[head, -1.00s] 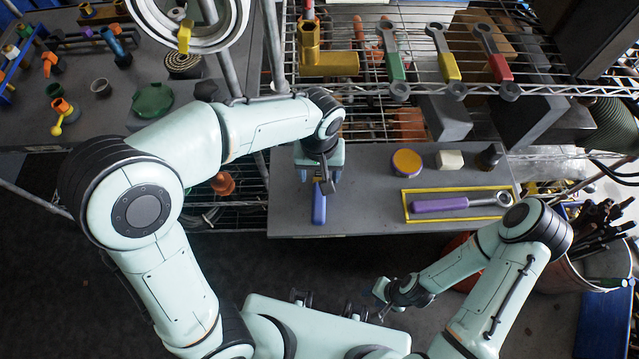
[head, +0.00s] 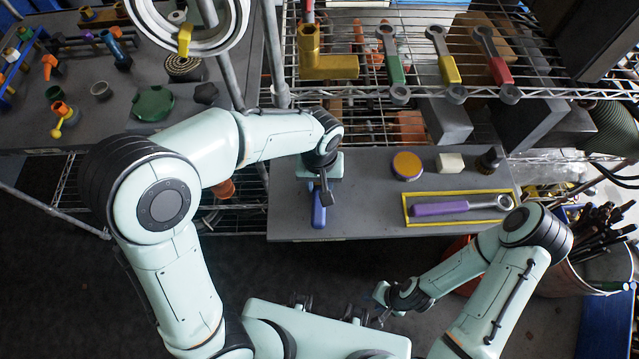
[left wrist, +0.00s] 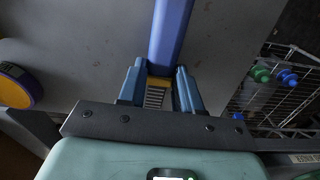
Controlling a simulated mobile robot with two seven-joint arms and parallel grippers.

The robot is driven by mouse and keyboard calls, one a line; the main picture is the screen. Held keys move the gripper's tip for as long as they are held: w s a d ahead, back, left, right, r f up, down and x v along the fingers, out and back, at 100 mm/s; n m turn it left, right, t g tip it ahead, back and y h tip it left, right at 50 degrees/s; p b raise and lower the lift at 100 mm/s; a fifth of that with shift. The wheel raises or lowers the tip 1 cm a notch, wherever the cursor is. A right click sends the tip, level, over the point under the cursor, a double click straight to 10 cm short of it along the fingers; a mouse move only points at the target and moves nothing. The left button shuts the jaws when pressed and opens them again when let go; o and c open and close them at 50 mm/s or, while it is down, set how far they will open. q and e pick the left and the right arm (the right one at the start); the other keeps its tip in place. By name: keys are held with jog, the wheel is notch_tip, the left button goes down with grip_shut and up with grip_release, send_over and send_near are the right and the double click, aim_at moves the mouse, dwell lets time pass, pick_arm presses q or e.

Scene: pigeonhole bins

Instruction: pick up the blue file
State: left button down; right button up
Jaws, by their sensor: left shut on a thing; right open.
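The blue file (head: 318,210) has a long blue handle. In the head view it is at the left end of the grey table, its near end close to the front edge and its far part hidden under my left gripper. My left gripper (head: 323,190) is shut on the file. In the left wrist view the blue handle of the file (left wrist: 171,35) runs up from between the two blue fingers of my left gripper (left wrist: 160,90), with a yellow band and a ridged metal part between them. My right gripper (head: 382,310) is open and empty, low in front of the table.
A yellow frame (head: 407,207) around a purple-handled wrench (head: 445,208) lies on the right of the table. Behind it stand an orange-topped disc (head: 407,165), a pale block (head: 450,162) and a dark knob (head: 489,159). The table's middle (head: 365,205) is clear.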

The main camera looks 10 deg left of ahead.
aim_at(319, 186)
pick_arm(q)
notch_tip(319, 186, up, 20)
jog(key=p, duration=0.2)
jog(key=shift+p, duration=0.35)
pick_arm(e)
jog(key=w+r, duration=0.2)
jog(key=r, duration=0.1)
jog(key=shift+w+r, duration=0.25)
jog(key=shift+w, duration=0.15)
pick_arm(q)
jog(key=c, duration=1.4)
grip_release()
grip_shut()
